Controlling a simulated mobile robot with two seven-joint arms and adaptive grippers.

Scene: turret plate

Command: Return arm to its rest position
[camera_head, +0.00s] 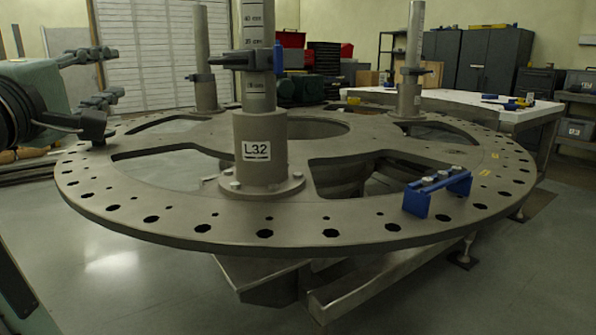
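My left gripper (115,73) is at the left edge of the head view, in front of the pale slatted door and over the far left rim of the turret plate (170,212). Its two dark fingers are spread apart, one above the other, with nothing between them. My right gripper is out of view. The plate is a large grey ring with holes around its rim. A post labelled L32 (258,150) stands upright on its near side, with a dark clamp around its scaled upper tube. A blue bracket (416,202) with several bolts along its top sits on the right rim.
Two more posts (203,60) (411,60) rise from the plate's far side. A light workbench (500,108) with yellow and blue tools stands behind right. Dark cabinets (490,60) line the back wall. Open floor (110,290) lies at the front left.

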